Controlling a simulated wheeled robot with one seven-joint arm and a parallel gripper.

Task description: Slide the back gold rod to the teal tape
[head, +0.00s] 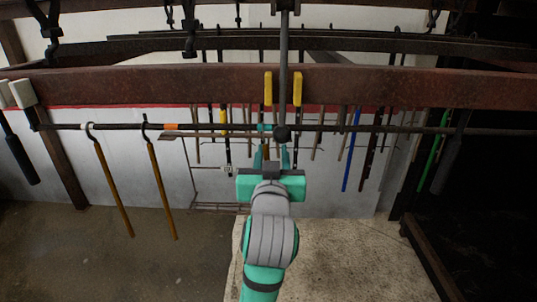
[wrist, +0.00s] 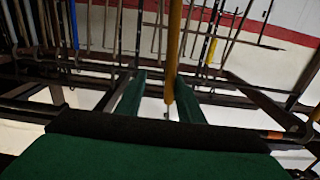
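Two gold rods, the left one (head: 113,190) on a pale hook and the other (head: 163,195) on a dark hook, hang from the front rail (head: 342,128) at the left. In the wrist view another gold rod (wrist: 174,45) shows in the gap between my fingers, close to the right one; contact cannot be told. In the head view it is largely hidden by my gripper (head: 272,155). My gripper (wrist: 160,82) is open below the rail. Teal tape (head: 264,127) marks the rail just above my gripper, left of the dark rail knob.
Orange tape (head: 170,126) marks the rail at the left. Several thin rods, including a blue one (head: 351,150), hang behind. A dark handle (head: 452,155) hangs at the right.

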